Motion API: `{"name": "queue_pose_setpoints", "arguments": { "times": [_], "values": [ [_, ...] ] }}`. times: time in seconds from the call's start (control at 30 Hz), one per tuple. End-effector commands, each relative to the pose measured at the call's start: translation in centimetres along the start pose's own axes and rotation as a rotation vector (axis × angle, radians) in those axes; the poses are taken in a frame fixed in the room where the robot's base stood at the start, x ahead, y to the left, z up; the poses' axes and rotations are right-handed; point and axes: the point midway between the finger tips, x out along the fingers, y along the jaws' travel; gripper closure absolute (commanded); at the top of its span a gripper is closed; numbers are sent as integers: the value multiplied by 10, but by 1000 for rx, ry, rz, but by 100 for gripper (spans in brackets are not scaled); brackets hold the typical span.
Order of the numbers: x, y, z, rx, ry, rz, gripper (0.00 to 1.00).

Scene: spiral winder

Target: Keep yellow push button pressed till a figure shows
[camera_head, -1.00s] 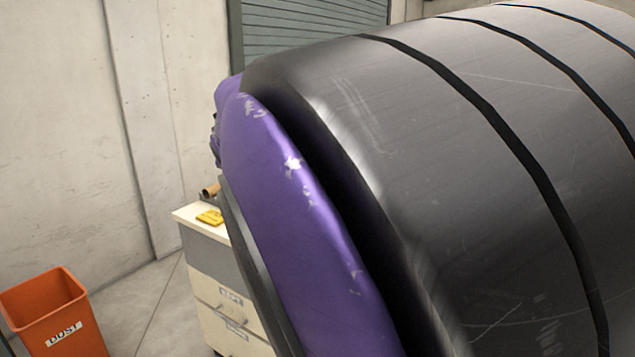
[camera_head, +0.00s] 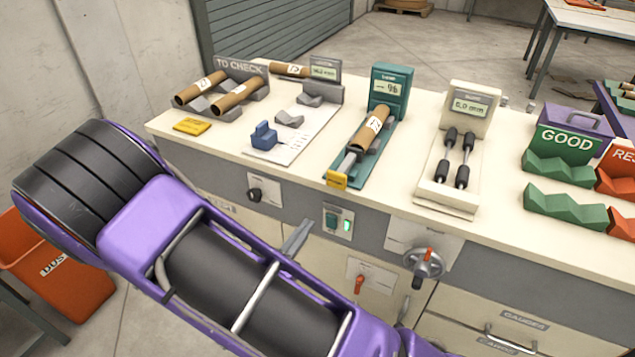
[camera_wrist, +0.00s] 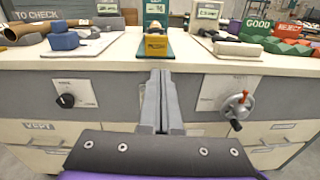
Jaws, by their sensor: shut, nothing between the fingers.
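The yellow push button (camera_head: 338,180) is at the near end of a teal gauge (camera_head: 391,90), by the table's front edge. It also shows in the wrist view (camera_wrist: 156,46), marked with what looks like PUSH. A brown tube (camera_head: 371,130) lies in the gauge's cradle. The gauge's screen carries small marks that look like 96, but I cannot read them surely. My gripper (camera_head: 301,234) is shut and empty, in front of the cabinet and below the tabletop, apart from the button. In the wrist view its fingertips (camera_wrist: 161,72) are just below the button in the picture.
Two tubes on a TO CHECK rack (camera_head: 262,103) and a blue block (camera_head: 264,136) stand left. A white gauge (camera_head: 461,140) and the green GOOD tray (camera_head: 565,150) stand right. A knob (camera_head: 256,195), a green-lit switch (camera_head: 347,225) and a handwheel (camera_head: 423,264) protrude from the cabinet front.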

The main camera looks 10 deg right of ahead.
Motion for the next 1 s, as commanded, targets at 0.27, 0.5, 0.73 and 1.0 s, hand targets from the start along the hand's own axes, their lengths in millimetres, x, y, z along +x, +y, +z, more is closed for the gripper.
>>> {"name": "queue_pose_setpoints", "arguments": {
  "times": [0.27,0.5,0.73,1.0],
  "values": [
    [-3,1,-2,-53,-10,39,100],
    [1,1,-2,-49,-10,37,100],
    [34,1,-2,-48,-11,32,100],
    [92,4,-1,-47,-11,33,100]
  ]
}}
